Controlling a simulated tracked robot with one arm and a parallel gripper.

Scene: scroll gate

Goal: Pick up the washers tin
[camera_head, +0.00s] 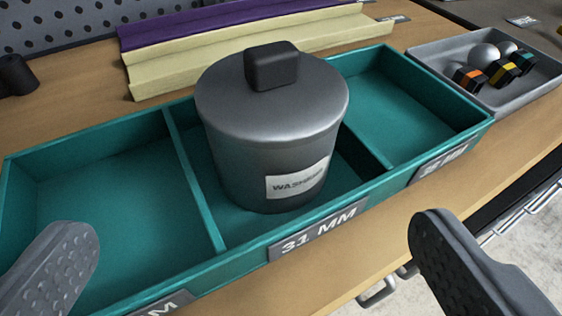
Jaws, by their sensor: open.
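The washers tin (268,130) is a dark grey round tin with a lid and a black block knob (272,66). A white label on its front reads "WASHERS", its end partly hard to read. It stands upright in the middle compartment of a teal tray (172,150), above the "31 MM" tag (318,232). My gripper (250,265) is open, its two grey ridged fingers at the lower left and lower right. The fingers are apart from the tin, which stands beyond the gap between them. The tin hides part of the middle compartment.
The tray's left and right compartments look empty. A grey tray (490,95) with balls and coloured striped blocks is at the right. Purple and cream ridged strips (230,45) lie behind. A dark cylinder (15,76) stands at the far left. The bench edge runs along the lower right.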

